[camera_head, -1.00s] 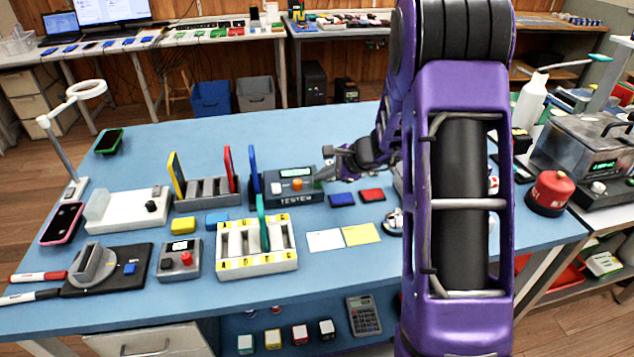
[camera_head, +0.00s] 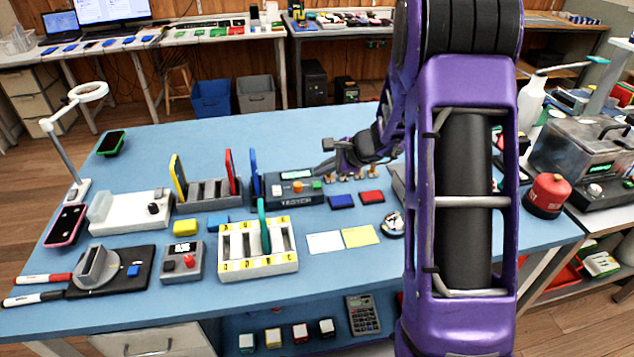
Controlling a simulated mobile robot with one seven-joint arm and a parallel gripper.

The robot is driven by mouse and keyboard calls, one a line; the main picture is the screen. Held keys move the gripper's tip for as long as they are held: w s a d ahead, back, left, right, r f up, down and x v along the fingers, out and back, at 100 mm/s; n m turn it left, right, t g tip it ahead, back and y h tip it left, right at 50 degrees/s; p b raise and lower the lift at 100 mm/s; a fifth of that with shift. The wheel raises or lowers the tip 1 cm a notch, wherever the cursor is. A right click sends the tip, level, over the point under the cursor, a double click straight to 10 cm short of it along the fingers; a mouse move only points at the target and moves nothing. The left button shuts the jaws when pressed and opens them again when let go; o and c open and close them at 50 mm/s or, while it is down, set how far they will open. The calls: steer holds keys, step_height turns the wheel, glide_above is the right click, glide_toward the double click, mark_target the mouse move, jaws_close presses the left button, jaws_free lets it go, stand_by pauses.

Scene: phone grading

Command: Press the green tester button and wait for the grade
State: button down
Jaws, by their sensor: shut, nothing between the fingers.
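The dark tester (camera_head: 287,199), labelled TESTER, stands mid-table with a lit greenish display (camera_head: 297,175); its text is too small to read. Its green button (camera_head: 317,185) is in plain view at the right of its top, with an orange knob (camera_head: 297,187) to the left. A blue phone (camera_head: 253,168) stands upright at the tester's left end. My gripper (camera_head: 320,172) is shut and empty. Its tip appears just above and behind the green button, apart from it.
A rack (camera_head: 210,203) with yellow and red upright phones is left of the tester. A white lettered tray (camera_head: 258,268) holds a teal upright piece in front.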

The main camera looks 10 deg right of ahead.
mark_target(321, 185)
steer(key=shift+r+p, duration=1.1)
steer(key=shift+r, duration=0.85)
